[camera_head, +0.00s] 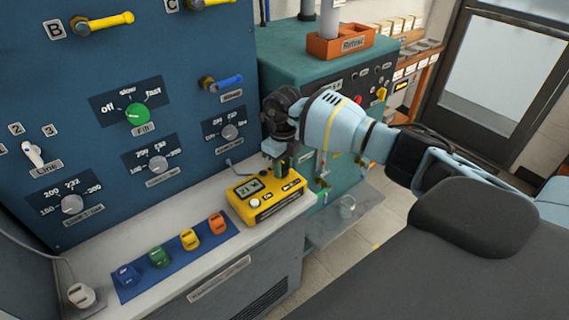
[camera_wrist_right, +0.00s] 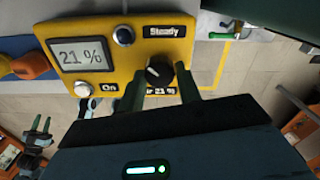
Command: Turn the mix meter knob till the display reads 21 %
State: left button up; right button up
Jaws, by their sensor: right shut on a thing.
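The yellow mix meter (camera_head: 262,208) stands on the light ledge in front of the blue panel. In the right wrist view its display (camera_wrist_right: 80,54) reads 21 %. The black knob (camera_wrist_right: 157,71) sits at the meter's edge with a pale pointer mark. My right gripper (camera_head: 281,166) reaches down to the meter from the right, its two green fingers on either side of the knob and shut on it. How closely both fingertips touch it is hard to see.
Coloured blocks (camera_head: 189,239) stand on a blue mat left of the meter. The blue panel (camera_head: 180,110) with dials and yellow handles rises behind. A teal cabinet (camera_head: 300,65) stands close to my right arm.

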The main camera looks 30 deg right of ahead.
aim_at(283, 168)
pick_arm(q)
jog(key=shift+w+r, duration=0.15)
jog(key=shift+w, duration=0.1)
pick_arm(e)
jog(key=shift+m, duration=0.3)
jog(key=o, duration=1)
pick_arm(q)
jog(key=shift+r, duration=0.1)
pick_arm(e)
jog(key=shift+r, duration=3.9)
